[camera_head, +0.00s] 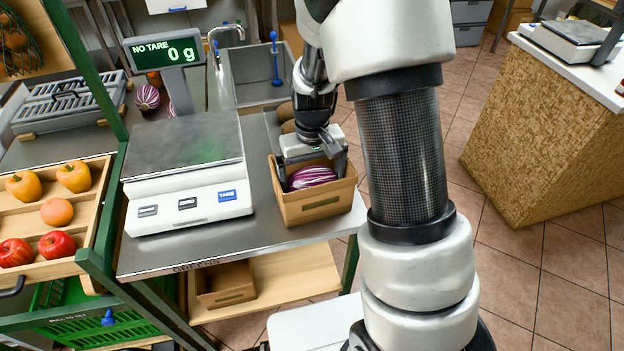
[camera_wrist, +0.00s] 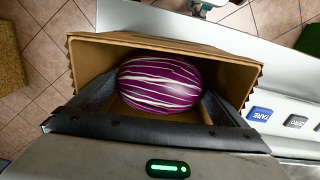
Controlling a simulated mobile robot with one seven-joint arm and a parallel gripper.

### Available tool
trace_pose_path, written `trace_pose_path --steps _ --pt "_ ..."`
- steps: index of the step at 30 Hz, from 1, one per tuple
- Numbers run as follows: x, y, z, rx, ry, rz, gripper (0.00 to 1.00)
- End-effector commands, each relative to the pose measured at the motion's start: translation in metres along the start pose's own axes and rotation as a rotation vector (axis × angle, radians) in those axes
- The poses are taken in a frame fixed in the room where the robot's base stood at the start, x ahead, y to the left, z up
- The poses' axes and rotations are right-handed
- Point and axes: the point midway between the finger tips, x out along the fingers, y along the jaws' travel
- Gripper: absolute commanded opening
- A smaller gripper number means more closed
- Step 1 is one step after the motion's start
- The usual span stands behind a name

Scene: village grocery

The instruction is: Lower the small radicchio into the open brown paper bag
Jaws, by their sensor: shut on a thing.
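The small radicchio (camera_head: 312,177), purple with white streaks, is inside the open brown paper bag (camera_head: 312,207), with its top at about the level of the bag's rim in the head view. In the wrist view the radicchio (camera_wrist: 160,84) lies crosswise between the bag's walls (camera_wrist: 150,41). My gripper (camera_head: 314,170) reaches down into the bag and is shut on the radicchio, with a finger at each end of it. In the wrist view the fingers of my gripper (camera_wrist: 158,98) also show inside the opening.
The bag stands at the right end of the metal counter (camera_head: 250,243), beside a scale (camera_head: 185,150) whose display (camera_head: 165,52) reads 0 g. Brown produce (camera_head: 287,112) sits close behind the bag.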

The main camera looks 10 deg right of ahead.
Motion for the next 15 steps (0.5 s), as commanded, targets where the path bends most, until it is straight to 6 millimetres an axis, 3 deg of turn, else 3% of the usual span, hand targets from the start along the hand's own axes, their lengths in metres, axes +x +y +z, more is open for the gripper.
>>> trace_pose_path --steps 14,15 --pt "0.0063 0.0001 -0.0003 0.000 0.001 0.000 0.61" --pt "0.0063 0.0001 -0.0002 0.000 0.001 0.000 1.00"
